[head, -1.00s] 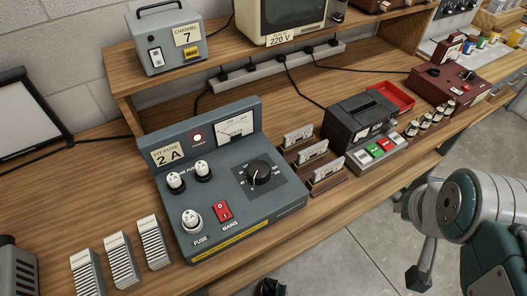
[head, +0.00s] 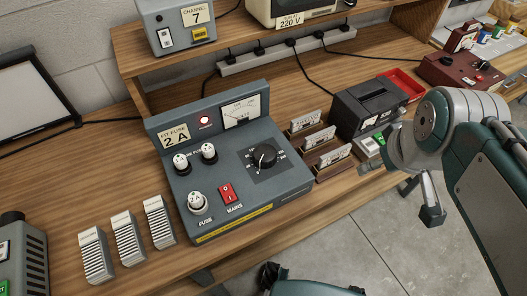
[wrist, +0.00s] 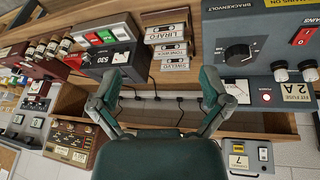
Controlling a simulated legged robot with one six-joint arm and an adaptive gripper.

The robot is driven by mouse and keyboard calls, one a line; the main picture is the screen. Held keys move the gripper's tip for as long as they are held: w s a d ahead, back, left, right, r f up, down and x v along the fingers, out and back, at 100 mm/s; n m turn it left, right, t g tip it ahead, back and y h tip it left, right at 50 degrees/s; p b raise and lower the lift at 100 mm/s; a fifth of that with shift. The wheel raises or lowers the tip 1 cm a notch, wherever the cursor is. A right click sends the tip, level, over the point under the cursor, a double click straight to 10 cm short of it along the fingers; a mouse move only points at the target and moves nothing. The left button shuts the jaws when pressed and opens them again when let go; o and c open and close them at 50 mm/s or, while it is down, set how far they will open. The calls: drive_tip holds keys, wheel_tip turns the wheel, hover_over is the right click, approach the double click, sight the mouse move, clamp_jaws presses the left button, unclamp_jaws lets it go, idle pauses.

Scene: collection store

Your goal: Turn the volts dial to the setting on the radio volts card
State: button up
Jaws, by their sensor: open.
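The volts dial is a black round knob (head: 264,156) on a dark square plate with small numbers, on the right of the blue-grey supply unit (head: 185,215). It also shows in the wrist view (wrist: 238,54); its exact setting is too small to read. A card (head: 290,21) reading 220 V is at the base of a cream set (head: 262,8) on the shelf. My gripper (wrist: 160,80) is open and empty in the wrist view, apart from the dial, which is right of its fingers there.
A red mains switch (head: 226,192) and white fuse caps (head: 198,202) are near the dial. Cables cross the shelf's underside area.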

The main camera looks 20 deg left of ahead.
drive_tip(key=w+a+f+n+g, duration=0.2)
drive_tip(key=w+a+n, duration=0.3)
drive_tip(key=a+n, duration=0.65)
drive_tip(key=n+g, duration=0.2)
drive_tip(key=n, duration=0.5)
approach(263, 153)
drive_tip(key=f, duration=1)
drive_tip(key=shift+w+a+f, duration=0.15)
drive_tip(key=shift+a+f, duration=0.1)
drive_tip(key=shift+a, duration=0.1)
drive_tip(key=c, duration=0.9)
